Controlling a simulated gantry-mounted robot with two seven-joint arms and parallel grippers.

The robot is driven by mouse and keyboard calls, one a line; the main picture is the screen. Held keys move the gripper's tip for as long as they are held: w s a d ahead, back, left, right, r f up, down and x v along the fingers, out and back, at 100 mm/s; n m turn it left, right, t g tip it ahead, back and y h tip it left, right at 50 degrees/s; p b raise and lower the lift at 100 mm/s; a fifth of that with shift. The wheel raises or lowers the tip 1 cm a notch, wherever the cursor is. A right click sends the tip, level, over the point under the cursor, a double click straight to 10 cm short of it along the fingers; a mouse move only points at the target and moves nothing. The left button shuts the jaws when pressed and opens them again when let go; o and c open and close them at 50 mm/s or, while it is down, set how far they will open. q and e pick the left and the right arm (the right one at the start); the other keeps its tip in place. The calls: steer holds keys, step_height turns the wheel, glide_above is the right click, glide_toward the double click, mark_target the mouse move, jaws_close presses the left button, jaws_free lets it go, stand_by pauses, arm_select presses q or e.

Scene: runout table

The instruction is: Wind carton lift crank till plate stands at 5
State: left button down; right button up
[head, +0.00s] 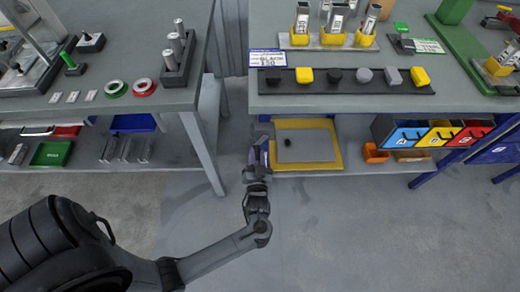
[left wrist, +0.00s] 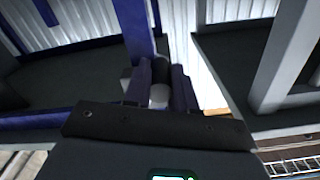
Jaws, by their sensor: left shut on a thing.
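A yellow-edged unit with a grey plate (head: 308,148) and a small black knob on it sits at lower-shelf level under the right table; I take it for the carton lift. No scale or number can be read. My left gripper (head: 259,156) is at the unit's left edge, low beside the table. In the left wrist view my left gripper (left wrist: 161,80) has its dark blue fingers shut on a pale grey rounded piece (left wrist: 158,96), apparently the crank handle. The rest of the crank is hidden by the fingers. My right gripper is not in view.
Above the unit is the right table (head: 350,98) with a row of yellow, black and grey blocks. Coloured bins (head: 440,134) and an orange box (head: 375,153) are to the right. The left table's leg (head: 203,155) is near my arm. The floor in front is clear.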

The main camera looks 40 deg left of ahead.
arm_select(q)
steer(key=shift+s+a+r+m+p, duration=0.15)
steer(key=shift+a+r+m+p, duration=0.15)
steer(key=shift+m+p, duration=0.25)
steer(key=c, duration=0.9)
jaws_free()
steer(key=shift+d, duration=0.1)
steer(key=shift+s, duration=0.1)
